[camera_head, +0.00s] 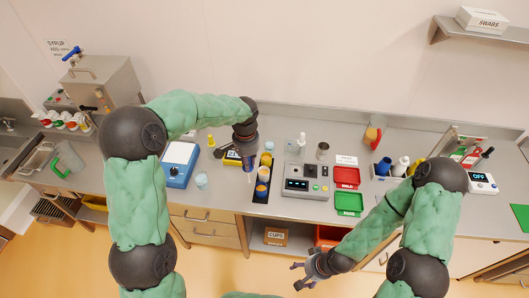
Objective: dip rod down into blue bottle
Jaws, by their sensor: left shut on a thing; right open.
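My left gripper (249,166) points down over the counter, left of a dark narrow rack (259,195). It is shut on a thin pale rod (250,177) that hangs downward; the rod is small and partly hidden by the fingers. The rack holds several small blue and orange containers, one of them a blue container (262,189). A dark blue bottle (384,166) stands farther right, beside white bottles. I cannot tell whether the rod touches anything. My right gripper (303,276) is open and empty, low in front of the counter.
A grey device with a display (307,181) stands right of the rack, with a red tray (346,177) and a green tray (349,203) beyond it. A blue scale (180,164) and a clear cup (201,181) stand left. A metal hopper (103,85) is far left.

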